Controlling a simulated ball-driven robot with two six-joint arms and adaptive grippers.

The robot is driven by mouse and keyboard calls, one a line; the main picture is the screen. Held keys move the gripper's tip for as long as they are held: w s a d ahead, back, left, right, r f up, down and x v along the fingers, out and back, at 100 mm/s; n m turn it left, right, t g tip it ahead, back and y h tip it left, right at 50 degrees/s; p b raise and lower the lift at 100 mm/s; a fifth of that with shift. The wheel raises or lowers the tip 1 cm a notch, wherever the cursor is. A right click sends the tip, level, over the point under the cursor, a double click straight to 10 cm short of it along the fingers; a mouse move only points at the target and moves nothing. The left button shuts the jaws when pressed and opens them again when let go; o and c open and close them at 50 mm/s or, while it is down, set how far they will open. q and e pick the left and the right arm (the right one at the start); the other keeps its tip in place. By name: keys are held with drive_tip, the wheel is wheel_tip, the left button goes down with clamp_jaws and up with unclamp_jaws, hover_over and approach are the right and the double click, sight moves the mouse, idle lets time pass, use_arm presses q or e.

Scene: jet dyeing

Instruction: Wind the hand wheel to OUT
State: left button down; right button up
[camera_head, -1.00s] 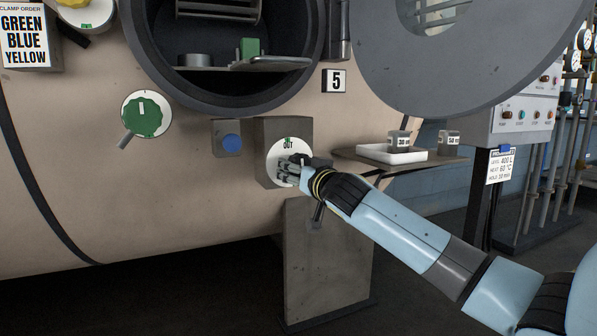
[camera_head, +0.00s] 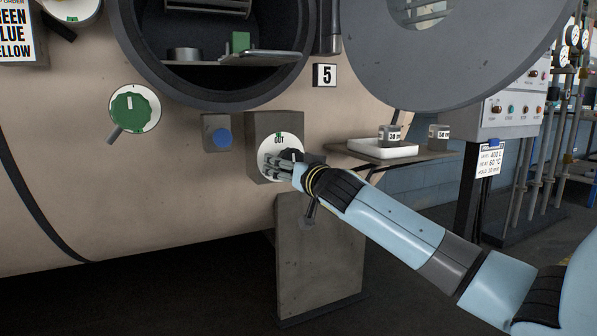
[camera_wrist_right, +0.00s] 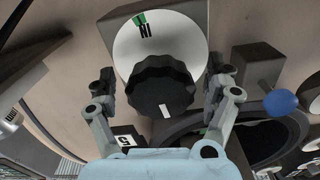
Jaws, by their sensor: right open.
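The hand wheel is a black scalloped knob (camera_wrist_right: 160,85) with a white mark on the lower part of its face in the wrist view. My right gripper (camera_head: 276,163) is at the dial. In the wrist view the right gripper (camera_wrist_right: 160,78) is open, one finger on each side of the knob, with visible gaps.
A blue ball-ended knob (camera_head: 223,139) is left of the dial, and a green knob (camera_head: 130,107) farther left. A shelf (camera_head: 435,156) to the right holds a white tray (camera_head: 372,150) and small labelled blocks. The round opening (camera_head: 150,70) is above.

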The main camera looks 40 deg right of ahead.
drive_tip(key=v, duration=1.1)
drive_tip(key=shift+s, duration=0.15)
drive_tip(key=shift+f, duration=0.2)
